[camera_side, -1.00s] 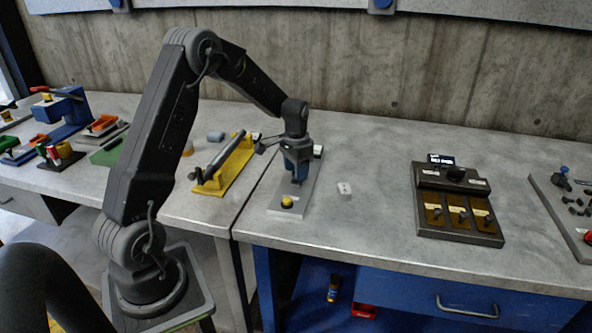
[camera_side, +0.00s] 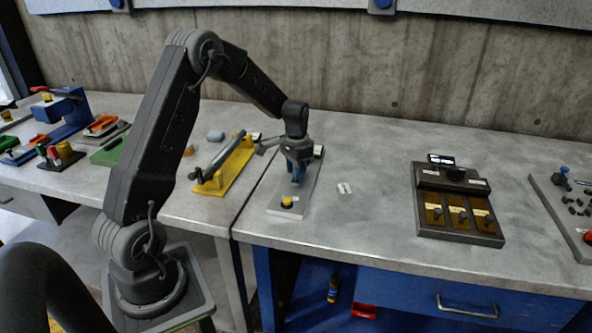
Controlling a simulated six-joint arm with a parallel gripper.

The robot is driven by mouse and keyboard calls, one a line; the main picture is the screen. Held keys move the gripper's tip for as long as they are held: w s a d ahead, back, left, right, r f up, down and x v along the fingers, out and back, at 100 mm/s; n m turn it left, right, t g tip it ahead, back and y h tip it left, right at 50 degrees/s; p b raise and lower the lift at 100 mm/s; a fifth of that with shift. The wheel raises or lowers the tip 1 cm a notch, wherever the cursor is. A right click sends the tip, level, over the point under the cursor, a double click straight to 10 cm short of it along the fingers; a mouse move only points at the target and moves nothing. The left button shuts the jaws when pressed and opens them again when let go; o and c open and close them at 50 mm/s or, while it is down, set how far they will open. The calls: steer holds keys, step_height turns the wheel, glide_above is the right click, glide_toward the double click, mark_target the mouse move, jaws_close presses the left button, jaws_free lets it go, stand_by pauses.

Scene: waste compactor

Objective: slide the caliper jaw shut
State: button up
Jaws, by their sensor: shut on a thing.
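My gripper (camera_side: 297,178) points down over a light grey plate (camera_side: 272,208) on the bench. It is shut on a small blue part, most likely the caliper's sliding jaw (camera_side: 297,174), which is mostly hidden by the fingers.
A small white block (camera_side: 344,188) lies right of the plate. A yellow stand with a grey cylinder (camera_side: 222,165) is close on the left. A dark box with brass panels (camera_side: 457,205) stands to the right. The bench between plate and box is mostly clear.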

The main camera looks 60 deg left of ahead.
steer(key=shift+w+a, duration=1.75)
steer(key=o, duration=0.9)
steer(key=shift+r, duration=0.1)
step_height(320, 180, up, 14)
steer(key=shift+s+f, duration=0.1)
steer(key=shift+f, duration=0.05)
